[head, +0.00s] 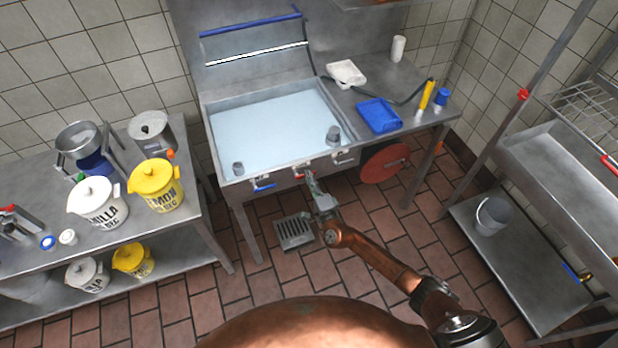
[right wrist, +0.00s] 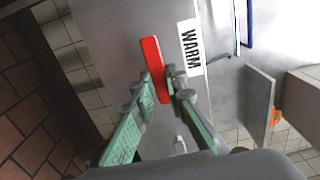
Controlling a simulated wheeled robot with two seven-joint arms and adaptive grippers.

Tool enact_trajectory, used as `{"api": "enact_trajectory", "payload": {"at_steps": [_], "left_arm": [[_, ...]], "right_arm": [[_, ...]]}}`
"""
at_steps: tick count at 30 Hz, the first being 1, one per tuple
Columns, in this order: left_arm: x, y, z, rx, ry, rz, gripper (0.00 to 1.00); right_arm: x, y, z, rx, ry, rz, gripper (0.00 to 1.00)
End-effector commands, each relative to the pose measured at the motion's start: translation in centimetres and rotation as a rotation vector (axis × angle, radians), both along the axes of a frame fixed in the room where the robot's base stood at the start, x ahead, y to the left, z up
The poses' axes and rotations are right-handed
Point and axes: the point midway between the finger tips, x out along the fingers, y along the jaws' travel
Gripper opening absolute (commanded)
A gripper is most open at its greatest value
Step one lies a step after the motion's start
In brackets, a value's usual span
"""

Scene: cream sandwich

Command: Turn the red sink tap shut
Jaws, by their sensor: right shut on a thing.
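The red sink tap (head: 301,168) is on the front panel of the steel sink (head: 225,176), between a blue tap (head: 263,186) on the left and a white tap (head: 345,158) on the right. My left gripper is not in view.
A red disc (head: 385,163) hangs under the counter at the right. A floor drain (head: 294,232) lies below. A side table (head: 190,215) with lidded buckets stands at the left.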

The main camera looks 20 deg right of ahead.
Motion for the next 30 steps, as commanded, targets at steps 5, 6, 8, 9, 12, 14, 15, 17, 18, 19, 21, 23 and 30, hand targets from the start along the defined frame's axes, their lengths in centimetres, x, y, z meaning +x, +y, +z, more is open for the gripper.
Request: {"api": "enact_trajectory", "payload": {"at_steps": [5, 6, 8, 9, 12, 14, 15, 17, 18, 19, 21, 23, 30], "left_arm": [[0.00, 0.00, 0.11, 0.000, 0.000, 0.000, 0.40], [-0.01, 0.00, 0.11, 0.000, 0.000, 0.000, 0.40], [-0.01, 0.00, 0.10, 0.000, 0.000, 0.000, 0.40], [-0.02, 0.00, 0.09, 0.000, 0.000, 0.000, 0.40], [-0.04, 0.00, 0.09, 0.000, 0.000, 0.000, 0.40], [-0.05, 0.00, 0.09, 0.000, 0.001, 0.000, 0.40], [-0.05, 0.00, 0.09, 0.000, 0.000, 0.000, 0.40], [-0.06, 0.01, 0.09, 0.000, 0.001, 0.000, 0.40], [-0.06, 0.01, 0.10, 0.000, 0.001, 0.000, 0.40], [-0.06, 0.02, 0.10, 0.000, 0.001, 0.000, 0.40], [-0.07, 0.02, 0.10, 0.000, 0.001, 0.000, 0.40], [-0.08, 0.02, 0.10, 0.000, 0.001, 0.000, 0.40], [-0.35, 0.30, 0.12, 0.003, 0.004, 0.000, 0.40]], "right_arm": [[-0.05, 0.02, -0.08, -0.013, 0.000, 0.000, 0.00], [-0.05, 0.02, -0.10, -0.013, 0.000, 0.000, 0.00], [-0.05, 0.02, -0.11, -0.013, 0.000, 0.001, 0.00], [-0.05, 0.02, -0.11, -0.013, 0.000, 0.001, 0.00], [-0.05, 0.03, -0.11, -0.013, 0.001, 0.001, 0.00], [-0.05, 0.03, -0.11, -0.013, 0.001, 0.001, 0.14], [-0.05, 0.03, -0.10, -0.012, 0.001, 0.001, 0.16], [-0.04, 0.03, -0.08, -0.012, 0.000, 0.001, 0.20], [-0.03, 0.04, -0.07, -0.011, 0.000, 0.001, 0.23], [-0.03, 0.04, -0.06, -0.011, 0.000, 0.001, 0.25], [-0.02, 0.04, -0.04, -0.010, 0.000, 0.001, 0.30], [-0.01, 0.03, -0.03, -0.010, 0.000, 0.000, 0.30], [-0.14, 0.02, -0.02, -0.009, 0.000, 0.000, 0.30]]}}
